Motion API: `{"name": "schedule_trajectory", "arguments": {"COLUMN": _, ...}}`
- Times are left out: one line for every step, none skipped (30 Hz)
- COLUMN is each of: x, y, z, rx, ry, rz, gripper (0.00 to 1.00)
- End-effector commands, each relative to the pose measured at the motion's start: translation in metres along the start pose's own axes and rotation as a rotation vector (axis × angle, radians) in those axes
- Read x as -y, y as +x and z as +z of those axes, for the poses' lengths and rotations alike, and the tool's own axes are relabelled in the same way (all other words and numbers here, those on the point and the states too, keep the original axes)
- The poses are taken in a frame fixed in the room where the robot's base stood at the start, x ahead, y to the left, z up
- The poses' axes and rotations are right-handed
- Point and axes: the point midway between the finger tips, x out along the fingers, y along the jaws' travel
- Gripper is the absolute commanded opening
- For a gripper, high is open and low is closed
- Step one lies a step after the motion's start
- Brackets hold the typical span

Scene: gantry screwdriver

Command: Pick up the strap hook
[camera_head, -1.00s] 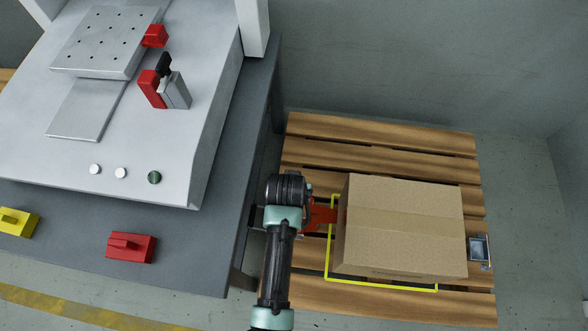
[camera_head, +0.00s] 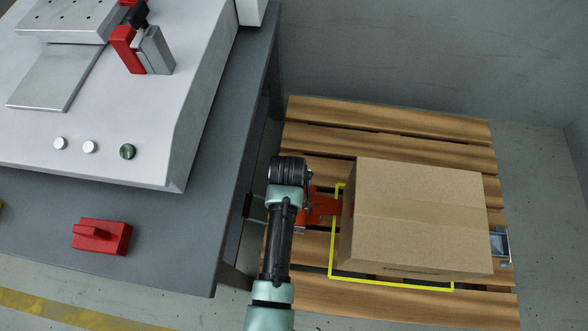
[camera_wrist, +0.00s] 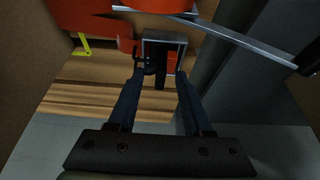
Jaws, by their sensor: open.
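An orange-red strap (camera_head: 322,205) runs from the left side of the cardboard box (camera_head: 420,220) toward my gripper. In the wrist view, a square metal fitting (camera_wrist: 178,39), which looks like the strap hook, sits below orange-red parts (camera_wrist: 95,18). A dark piece hangs at its lower side, by my fingertips. My gripper (camera_wrist: 161,76) is open, with one finger on each side of this dark piece. I cannot tell whether the fingers touch it. In the head view, the hook and fingertips are largely hidden by my arm.
Another metal fitting (camera_head: 501,243) is at the box's right. A grey bench (camera_head: 225,190) with a red block (camera_head: 102,237) stands close on the left of my arm.

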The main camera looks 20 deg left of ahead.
Motion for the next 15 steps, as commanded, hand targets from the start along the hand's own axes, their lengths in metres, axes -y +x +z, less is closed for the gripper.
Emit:
{"name": "schedule_trajectory", "arguments": {"x": 0.0003, "y": 0.0106, "z": 0.0011, "rx": -0.001, "ry": 0.0, "rz": 0.0, "gripper": 0.5}}
{"name": "schedule_trajectory", "arguments": {"x": 0.0003, "y": 0.0123, "z": 0.0008, "rx": -0.001, "ry": -0.001, "rz": 0.0, "gripper": 0.5}}
{"name": "schedule_trajectory", "arguments": {"x": 0.0004, "y": 0.0137, "z": 0.0005, "rx": -0.001, "ry": -0.001, "rz": 0.0, "gripper": 0.5}}
{"name": "schedule_trajectory", "arguments": {"x": 0.0004, "y": 0.0141, "z": 0.0002, "rx": -0.001, "ry": -0.001, "rz": 0.0, "gripper": 0.5}}
{"name": "schedule_trajectory", "arguments": {"x": 0.0004, "y": 0.0141, "z": -0.0001, "rx": -0.001, "ry": -0.001, "rz": 0.0, "gripper": 0.5}}
{"name": "schedule_trajectory", "arguments": {"x": 0.0004, "y": 0.0137, "z": -0.0003, "rx": -0.001, "ry": -0.001, "rz": 0.0, "gripper": 0.5}}
{"name": "schedule_trajectory", "arguments": {"x": 0.0003, "y": 0.0132, "z": -0.0005, "rx": -0.001, "ry": -0.001, "rz": 0.0, "gripper": 0.5}}
{"name": "schedule_trajectory", "arguments": {"x": 0.0003, "y": 0.0128, "z": -0.0006, "rx": -0.001, "ry": -0.001, "rz": 0.0, "gripper": 0.5}}
{"name": "schedule_trajectory", "arguments": {"x": 0.0003, "y": 0.0125, "z": -0.0006, "rx": -0.001, "ry": -0.001, "rz": 0.0, "gripper": 0.5}}
{"name": "schedule_trajectory", "arguments": {"x": 0.0003, "y": 0.0125, "z": -0.0006, "rx": -0.001, "ry": -0.001, "rz": 0.0, "gripper": 0.5}}
{"name": "schedule_trajectory", "arguments": {"x": 0.0003, "y": 0.0125, "z": -0.0006, "rx": -0.001, "ry": -0.001, "rz": 0.0, "gripper": 0.5}}
{"name": "schedule_trajectory", "arguments": {"x": 0.0003, "y": 0.0125, "z": -0.0005, "rx": -0.001, "ry": -0.001, "rz": 0.0, "gripper": 0.43}}
{"name": "schedule_trajectory", "arguments": {"x": 0.0003, "y": 0.0125, "z": -0.0005, "rx": -0.001, "ry": -0.001, "rz": 0.0, "gripper": 0.37}}
{"name": "schedule_trajectory", "arguments": {"x": 0.0003, "y": 0.0125, "z": -0.0005, "rx": -0.001, "ry": -0.001, "rz": 0.0, "gripper": 0.32}}
{"name": "schedule_trajectory", "arguments": {"x": 0.0003, "y": 0.0125, "z": -0.0005, "rx": -0.001, "ry": -0.001, "rz": 0.0, "gripper": 0.25}}
